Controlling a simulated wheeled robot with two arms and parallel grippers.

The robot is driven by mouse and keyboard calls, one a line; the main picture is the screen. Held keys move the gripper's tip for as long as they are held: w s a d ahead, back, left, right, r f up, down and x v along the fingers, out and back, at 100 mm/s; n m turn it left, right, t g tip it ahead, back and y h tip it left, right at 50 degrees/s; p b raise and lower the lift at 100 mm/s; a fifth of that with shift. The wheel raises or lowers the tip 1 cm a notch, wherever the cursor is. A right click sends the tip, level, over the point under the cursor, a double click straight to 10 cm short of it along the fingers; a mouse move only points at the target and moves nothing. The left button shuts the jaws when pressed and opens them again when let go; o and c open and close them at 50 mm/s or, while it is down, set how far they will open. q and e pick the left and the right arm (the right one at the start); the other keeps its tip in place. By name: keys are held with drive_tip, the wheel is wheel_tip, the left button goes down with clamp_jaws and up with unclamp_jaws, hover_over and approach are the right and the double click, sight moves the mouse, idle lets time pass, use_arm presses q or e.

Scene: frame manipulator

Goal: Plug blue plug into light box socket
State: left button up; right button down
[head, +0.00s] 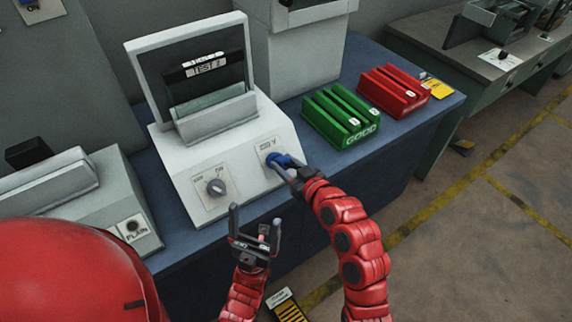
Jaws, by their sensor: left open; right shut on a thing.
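The light box (233,150) is a pale grey unit with an upright panel, a slot holding a dark frame marked TEST, and a knob on its sloped front. Its socket plate (264,150) is on the right part of that front. The blue plug (278,161) is at this plate, held by my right gripper (284,168), which is shut on it. The gripper and plug cover the socket hole, so I cannot tell how far in the plug is. My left gripper (253,228) is open and empty, fingers up, in front of the light box and below the knob.
A green rack (345,125) and a red rack (392,93) stand on the blue bench (400,140) to the right. A grey device marked PLAIN (90,200) stands at left. A yellow-black item (286,306) is at the bottom. Open floor lies to the right.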

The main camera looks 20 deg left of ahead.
drive_tip(key=shift+w+a+f, duration=0.1)
drive_tip(key=shift+f, duration=0.05)
drive_tip(key=shift+c, duration=1.8)
unclamp_jaws()
drive_tip(key=p+v, duration=0.5)
drive_tip(key=v, duration=1.2)
